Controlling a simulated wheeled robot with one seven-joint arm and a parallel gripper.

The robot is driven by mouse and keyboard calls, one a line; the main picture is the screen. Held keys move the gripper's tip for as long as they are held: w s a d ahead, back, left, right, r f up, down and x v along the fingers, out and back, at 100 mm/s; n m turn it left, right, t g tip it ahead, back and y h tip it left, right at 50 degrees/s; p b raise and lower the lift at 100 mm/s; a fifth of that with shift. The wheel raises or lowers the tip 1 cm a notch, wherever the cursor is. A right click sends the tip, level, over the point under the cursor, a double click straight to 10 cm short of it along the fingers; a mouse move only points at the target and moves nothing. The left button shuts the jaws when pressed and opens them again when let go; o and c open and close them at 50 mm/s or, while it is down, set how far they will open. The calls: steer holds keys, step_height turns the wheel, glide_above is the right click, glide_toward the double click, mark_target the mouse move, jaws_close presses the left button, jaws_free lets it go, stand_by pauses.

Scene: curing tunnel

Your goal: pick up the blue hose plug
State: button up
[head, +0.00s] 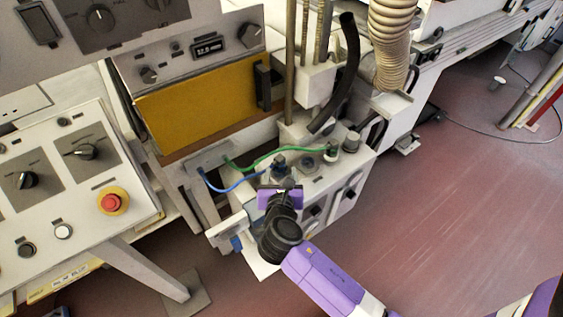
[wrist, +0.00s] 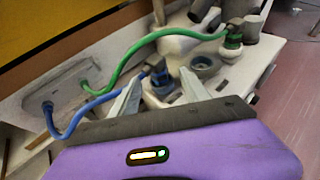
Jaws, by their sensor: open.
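The blue hose plug (wrist: 158,77) stands on a pale block, dark on top with blue below. In the wrist view it lies between my open fingers, nearer the left one; I cannot tell how far beyond the tips it is. Its blue hose (wrist: 84,108) loops left to a fitting on a grey plate. My gripper (wrist: 164,76) is open, with nothing held. In the head view my gripper (head: 281,184) is just in front of the plug, whose dark top (head: 279,162) shows; the gripper hides its lower part.
A green hose (wrist: 130,55) runs behind to a green plug (wrist: 232,38) on the right. A yellow panel (head: 208,102) rises behind. A control desk (head: 60,195) stands at left; open floor (head: 450,200) lies right.

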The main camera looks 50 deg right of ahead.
mark_target(280, 166)
steer(key=x, duration=0.6)
steer(key=shift+w+d+p, duration=0.15)
steer(key=shift+w+p, duration=0.1)
steer(key=shift+p, duration=0.15)
jaws_close()
